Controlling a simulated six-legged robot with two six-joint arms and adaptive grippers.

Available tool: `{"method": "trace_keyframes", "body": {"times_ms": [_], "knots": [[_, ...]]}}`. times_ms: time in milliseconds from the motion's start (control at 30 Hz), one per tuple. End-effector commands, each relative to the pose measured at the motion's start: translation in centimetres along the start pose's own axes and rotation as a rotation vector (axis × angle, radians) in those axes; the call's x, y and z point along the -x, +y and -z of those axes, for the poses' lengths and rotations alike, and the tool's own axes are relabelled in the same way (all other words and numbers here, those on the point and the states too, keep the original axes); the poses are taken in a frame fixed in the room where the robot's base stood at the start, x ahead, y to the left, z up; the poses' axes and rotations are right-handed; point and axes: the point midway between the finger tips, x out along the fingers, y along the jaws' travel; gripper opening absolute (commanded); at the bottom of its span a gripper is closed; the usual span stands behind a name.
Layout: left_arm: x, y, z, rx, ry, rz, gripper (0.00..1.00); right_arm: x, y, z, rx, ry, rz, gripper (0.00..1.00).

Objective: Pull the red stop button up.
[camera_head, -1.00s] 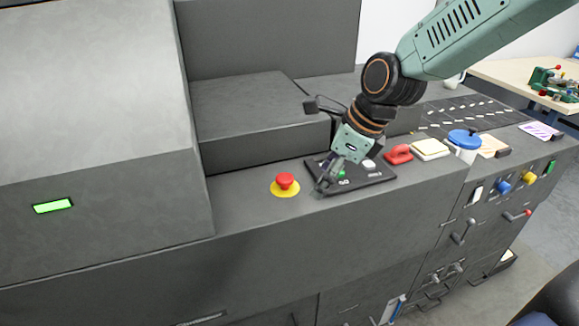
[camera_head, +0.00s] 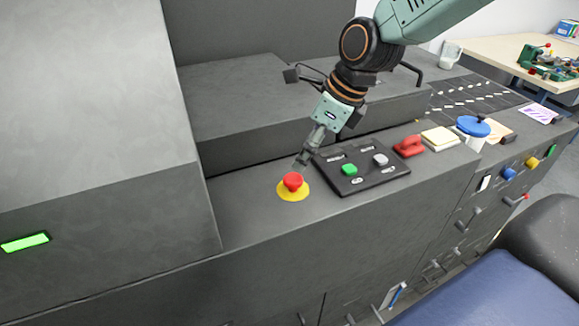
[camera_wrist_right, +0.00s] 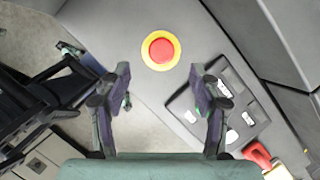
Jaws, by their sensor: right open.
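The red stop button (camera_head: 293,182) sits on a round yellow base (camera_head: 292,194) on the grey machine's ledge, left of the black control panel. My right gripper (camera_head: 302,163) is above and just behind the button in the head view. In the right wrist view the red button (camera_wrist_right: 161,51) lies ahead of the open fingers (camera_wrist_right: 161,80), roughly centred between them, with nothing in the jaws. I cannot tell the exact gap from the fingertips to the button. My left gripper is not in view.
The black panel (camera_head: 335,183) with a green button (camera_head: 349,170) and a white button (camera_head: 380,159) is close to the right. A red handle-like object (camera_head: 409,146), a sticky-note stack (camera_head: 440,138) and a blue-lidded pot (camera_head: 473,127) stand farther right. A raised grey step (camera_head: 240,110) rises behind.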

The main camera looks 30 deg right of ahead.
Motion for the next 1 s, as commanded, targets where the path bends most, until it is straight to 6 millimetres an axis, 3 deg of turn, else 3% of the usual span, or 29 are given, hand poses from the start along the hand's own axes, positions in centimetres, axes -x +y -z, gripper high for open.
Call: {"method": "trace_keyframes", "body": {"times_ms": [600,1000], "knots": [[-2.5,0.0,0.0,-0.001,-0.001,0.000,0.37,-7.2,0.4,0.4,0.000,0.002,0.000,0.63],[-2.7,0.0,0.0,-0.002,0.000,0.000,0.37,-7.7,0.2,0.1,0.000,0.000,0.001,0.63]]}}
